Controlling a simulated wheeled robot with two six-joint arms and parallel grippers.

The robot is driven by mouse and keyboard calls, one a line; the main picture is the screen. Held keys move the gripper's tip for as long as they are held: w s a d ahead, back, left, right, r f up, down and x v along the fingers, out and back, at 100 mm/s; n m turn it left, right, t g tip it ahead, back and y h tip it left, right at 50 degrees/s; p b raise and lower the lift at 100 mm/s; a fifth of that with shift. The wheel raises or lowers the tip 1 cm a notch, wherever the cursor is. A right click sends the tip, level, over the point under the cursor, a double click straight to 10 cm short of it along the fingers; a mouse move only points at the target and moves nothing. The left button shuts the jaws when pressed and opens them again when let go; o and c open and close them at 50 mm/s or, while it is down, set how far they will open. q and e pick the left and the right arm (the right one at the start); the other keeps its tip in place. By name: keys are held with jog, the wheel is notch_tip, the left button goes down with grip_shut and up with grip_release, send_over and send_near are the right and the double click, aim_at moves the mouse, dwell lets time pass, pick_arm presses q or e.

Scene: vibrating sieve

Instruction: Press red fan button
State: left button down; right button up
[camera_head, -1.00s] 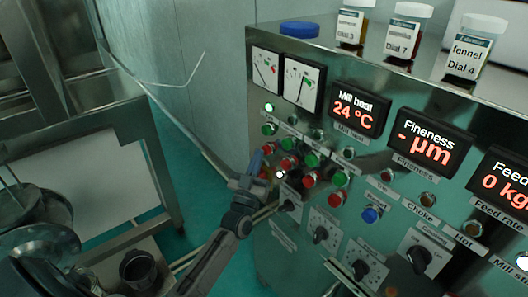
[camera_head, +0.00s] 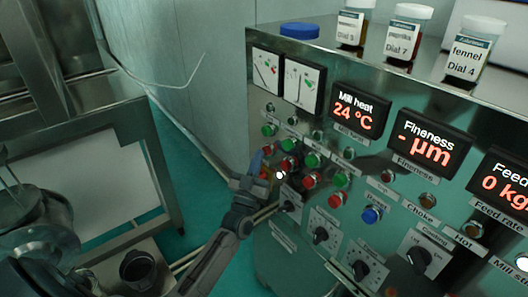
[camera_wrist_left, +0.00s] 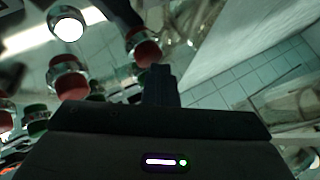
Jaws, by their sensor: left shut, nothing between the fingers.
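Several red buttons, such as one at the left of the panel (camera_head: 288,163), sit in a slanted row beneath green buttons (camera_head: 312,160). Their labels are too small to read, so I cannot tell which is the fan's. My left gripper (camera_head: 257,163) is shut and empty at the panel's left end, its tip close to the leftmost red button, which it partly hides. In the left wrist view the shut fingers (camera_wrist_left: 160,78) point toward a red button (camera_wrist_left: 147,53) just beyond the tip; contact cannot be told. Another red button (camera_wrist_left: 71,84) is to the left. My right gripper is not in view.
A white lit lamp (camera_head: 280,175) is close to the gripper. A blue button (camera_head: 371,215) and black dials (camera_head: 320,235) are lower right. Displays (camera_head: 358,109) and labelled jars (camera_head: 468,50) are above. A metal frame (camera_head: 160,150) stands left, with open floor between.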

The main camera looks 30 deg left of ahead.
pick_arm(q)
jog(key=s+a+p, duration=0.2)
jog(key=s+p, duration=0.1)
jog(key=s, duration=0.3)
jog(key=shift+a, duration=0.2)
dwell(0.5)
dwell(0.4)
